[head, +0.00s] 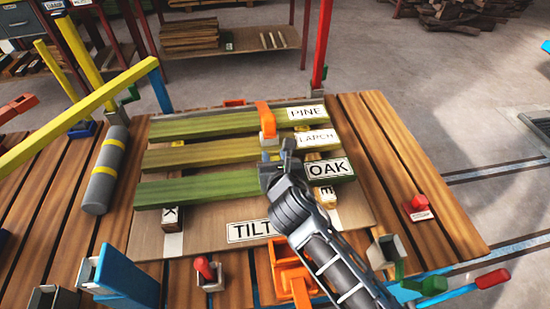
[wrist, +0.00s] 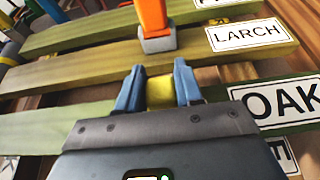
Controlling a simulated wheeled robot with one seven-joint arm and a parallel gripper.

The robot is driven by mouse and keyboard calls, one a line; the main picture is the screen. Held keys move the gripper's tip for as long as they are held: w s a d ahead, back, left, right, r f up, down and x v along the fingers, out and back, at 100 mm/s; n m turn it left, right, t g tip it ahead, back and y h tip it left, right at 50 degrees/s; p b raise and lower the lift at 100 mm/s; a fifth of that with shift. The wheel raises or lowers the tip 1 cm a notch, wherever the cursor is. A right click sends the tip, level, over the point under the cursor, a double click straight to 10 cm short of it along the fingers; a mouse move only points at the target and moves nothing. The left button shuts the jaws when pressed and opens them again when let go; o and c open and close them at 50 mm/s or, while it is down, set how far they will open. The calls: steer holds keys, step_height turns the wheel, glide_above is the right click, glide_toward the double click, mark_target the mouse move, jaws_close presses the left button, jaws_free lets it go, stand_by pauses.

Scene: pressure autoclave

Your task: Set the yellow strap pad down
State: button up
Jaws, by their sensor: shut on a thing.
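My gripper (head: 278,165) is over the board assembly, near the middle of the oak board (head: 205,189) and beside the larch board (head: 210,154). In the wrist view its two blue-grey fingers (wrist: 158,86) are shut on the yellow strap pad (wrist: 160,92), a small yellow block. The pad's lower part is hidden by the gripper body, and I cannot tell whether it touches a board. In the head view the gripper largely hides the pad.
An orange clamp (head: 265,116) with a grey foot stands close beyond my gripper. The pine board (head: 215,124) lies farthest back, above a TILT label (head: 248,231). A grey roll (head: 104,172) with yellow bands lies left. Slatted table (head: 440,205) is mostly clear at right.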

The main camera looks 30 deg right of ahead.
steer(key=shift+f, duration=0.15)
steer(key=o, duration=1)
steer(key=shift+r, duration=0.25)
steer(key=v, duration=1.2)
steer(key=shift+f, duration=0.1)
steer(key=shift+s+d, duration=0.1)
